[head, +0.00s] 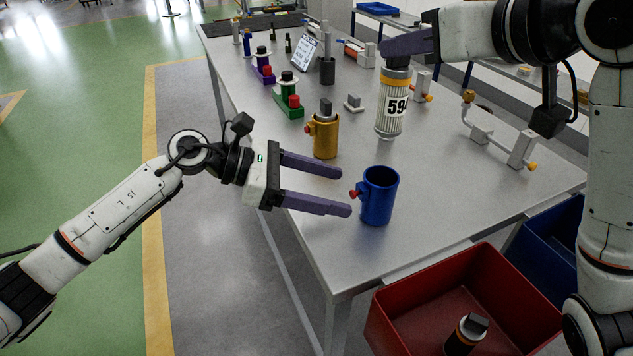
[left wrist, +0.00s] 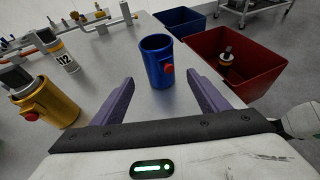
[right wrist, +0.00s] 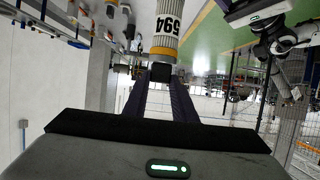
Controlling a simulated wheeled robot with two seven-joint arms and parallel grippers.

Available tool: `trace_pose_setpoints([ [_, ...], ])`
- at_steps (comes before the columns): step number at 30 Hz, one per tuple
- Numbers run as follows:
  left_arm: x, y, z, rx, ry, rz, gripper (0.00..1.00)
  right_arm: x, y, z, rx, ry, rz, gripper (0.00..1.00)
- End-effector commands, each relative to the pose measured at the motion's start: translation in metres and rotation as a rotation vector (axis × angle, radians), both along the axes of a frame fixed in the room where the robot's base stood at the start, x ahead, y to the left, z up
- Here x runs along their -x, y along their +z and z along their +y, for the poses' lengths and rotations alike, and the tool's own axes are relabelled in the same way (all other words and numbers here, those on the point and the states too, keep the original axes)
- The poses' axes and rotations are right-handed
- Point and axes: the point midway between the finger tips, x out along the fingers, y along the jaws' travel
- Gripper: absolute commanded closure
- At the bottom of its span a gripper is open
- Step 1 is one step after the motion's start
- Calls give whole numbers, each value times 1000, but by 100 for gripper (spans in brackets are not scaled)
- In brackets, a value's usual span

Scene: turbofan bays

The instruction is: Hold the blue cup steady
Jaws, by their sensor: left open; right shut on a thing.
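The blue cup (head: 379,196) stands upright near the table's front corner, with a red knob on its left side. In the left wrist view the blue cup (left wrist: 157,61) stands just beyond and between my fingertips. My left gripper (head: 347,192) is open and empty, its fingers pointing at the cup and apart from it. My right gripper (head: 404,44) is shut on the top of a white filter cartridge (head: 391,110) with an orange band and a number label, held upright. The cartridge also shows in the right wrist view (right wrist: 166,30).
A gold cup (head: 324,136) stands behind the blue cup. Green (head: 289,103) and purple (head: 262,73) holders sit further back. A red bin (head: 465,310) holding a dark cartridge and a blue bin (head: 550,245) lie off the table's front edge.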

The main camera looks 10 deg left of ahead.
Motion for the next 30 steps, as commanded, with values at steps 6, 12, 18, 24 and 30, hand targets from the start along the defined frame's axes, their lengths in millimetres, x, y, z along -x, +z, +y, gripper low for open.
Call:
trace_pose_setpoints([
  [6,-12,-16,-40,4,-1,2,32,0,1,0,-1,0,-1,100],
  [12,-22,-28,-68,3,1,1,32,0,1,0,-1,0,-1,100],
  [18,-27,-35,-81,2,1,0,32,0,1,0,-1,0,-1,100],
  [24,-28,-36,-84,2,1,0,32,0,1,0,-1,0,-2,100],
  [30,-28,-36,-84,2,1,0,44,0,1,0,-1,0,-2,100],
])
